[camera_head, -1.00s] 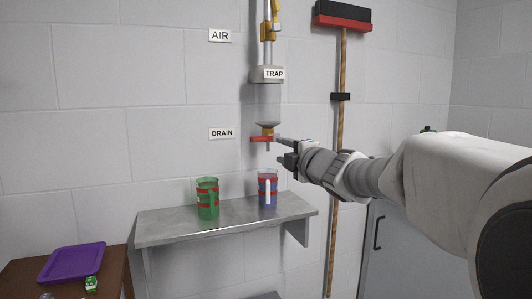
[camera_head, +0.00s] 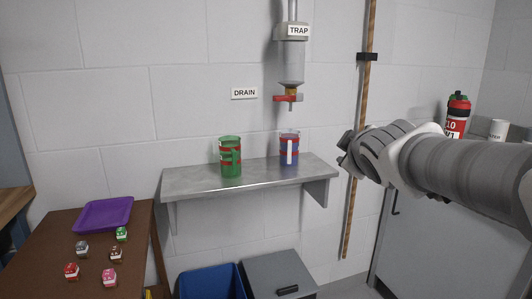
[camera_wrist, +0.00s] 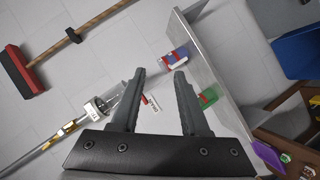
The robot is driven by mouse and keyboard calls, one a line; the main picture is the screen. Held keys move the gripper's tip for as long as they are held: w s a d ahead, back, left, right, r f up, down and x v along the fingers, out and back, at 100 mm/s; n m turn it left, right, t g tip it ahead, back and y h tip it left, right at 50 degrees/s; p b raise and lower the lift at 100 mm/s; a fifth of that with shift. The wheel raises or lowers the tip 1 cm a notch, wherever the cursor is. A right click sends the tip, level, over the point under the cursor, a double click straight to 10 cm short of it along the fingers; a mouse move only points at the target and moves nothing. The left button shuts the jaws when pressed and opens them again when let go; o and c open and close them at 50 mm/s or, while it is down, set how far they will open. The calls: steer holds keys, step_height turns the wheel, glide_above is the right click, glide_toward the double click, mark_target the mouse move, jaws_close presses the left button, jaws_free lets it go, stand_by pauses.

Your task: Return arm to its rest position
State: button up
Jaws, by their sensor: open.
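My gripper (camera_head: 345,152) is at the right of the head view, right of the shelf and in front of the broom handle. In the wrist view, my gripper (camera_wrist: 157,88) shows two dark fingers spread apart with nothing between them. The trap (camera_head: 292,65) hangs on the wall, with a red drain valve handle (camera_head: 287,98) beneath it. A blue mug with red bands (camera_head: 289,152) stands upright on the metal shelf (camera_head: 258,178), under the valve. A green mug with red bands (camera_head: 230,160) stands to its left.
A brown table (camera_head: 48,247) at the lower left holds a purple tray (camera_head: 103,214) and several small coloured items. A blue bin (camera_head: 212,284) and a grey box (camera_head: 270,268) stand below the shelf. A red bottle (camera_head: 457,116) stands on the grey cabinet (camera_head: 405,243) at right.

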steer(key=s+a+f+m+g+y, duration=0.15)
steer(key=s+f+m+g, duration=0.3)
steer(key=s+f, duration=0.65)
steer(key=s+a+f+m+g, duration=0.2)
steer(key=s+f+m+g, duration=0.3)
steer(key=s, duration=1)
step_height(320, 180, up, 26)
steer(key=p, duration=2.7)
steer(key=shift+w+d+m+t, duration=0.2)
steer(key=shift+w+m+t, duration=0.15)
steer(key=shift+w+t, duration=0.1)
